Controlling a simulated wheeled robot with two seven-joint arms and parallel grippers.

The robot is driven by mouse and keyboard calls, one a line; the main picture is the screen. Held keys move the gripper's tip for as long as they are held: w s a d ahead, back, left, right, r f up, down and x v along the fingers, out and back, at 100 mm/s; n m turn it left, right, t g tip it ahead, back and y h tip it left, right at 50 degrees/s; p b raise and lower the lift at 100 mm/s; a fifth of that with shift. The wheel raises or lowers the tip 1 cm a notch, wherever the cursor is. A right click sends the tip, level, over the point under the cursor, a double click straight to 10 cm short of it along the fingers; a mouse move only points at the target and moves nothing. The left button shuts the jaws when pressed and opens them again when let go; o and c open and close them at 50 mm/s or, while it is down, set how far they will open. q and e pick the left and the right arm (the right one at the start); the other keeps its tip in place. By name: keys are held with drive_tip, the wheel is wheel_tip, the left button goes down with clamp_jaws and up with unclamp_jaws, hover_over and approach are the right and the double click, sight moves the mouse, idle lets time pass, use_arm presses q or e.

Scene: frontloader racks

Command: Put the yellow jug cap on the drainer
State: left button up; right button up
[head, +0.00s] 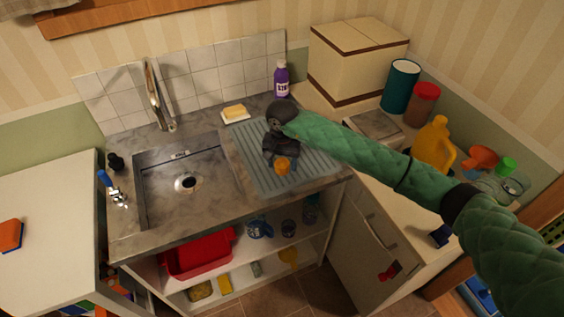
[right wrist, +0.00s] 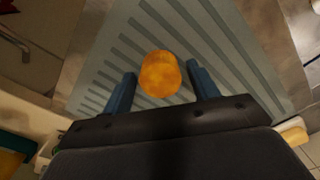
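I cannot tell whether the cap touches the drainer. The drainer (head: 305,167) is a grey ribbed board right of the sink; its ribs (right wrist: 215,35) fill the wrist view's background. The yellow jug (head: 433,146) stands on the right counter. My left gripper is out of view.
The sink (head: 185,183) lies left of the drainer. A sponge on a dish (head: 235,113) and a purple bottle (head: 281,79) stand behind it. A teal canister (head: 401,86), a red-brown jar (head: 424,103) and a funnel (head: 481,158) crowd the right counter.

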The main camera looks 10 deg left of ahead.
sight(282, 163)
drive_tip(key=shift+r+p, duration=0.2)
drive_tip(key=shift+p, duration=0.1)
drive_tip(key=shift+r+b, duration=0.3)
drive_tip(key=shift+b, duration=0.1)
drive_tip(key=shift+r, duration=0.45)
drive_tip(key=shift+r+b, duration=0.3)
drive_tip(key=shift+b, duration=0.2)
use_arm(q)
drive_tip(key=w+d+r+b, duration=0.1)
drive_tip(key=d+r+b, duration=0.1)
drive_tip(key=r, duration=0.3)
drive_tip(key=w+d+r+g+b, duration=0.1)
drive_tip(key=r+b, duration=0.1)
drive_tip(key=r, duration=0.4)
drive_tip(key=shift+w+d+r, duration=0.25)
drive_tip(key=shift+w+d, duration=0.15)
use_arm(e)
wheel_tip(282, 163, up, 10)
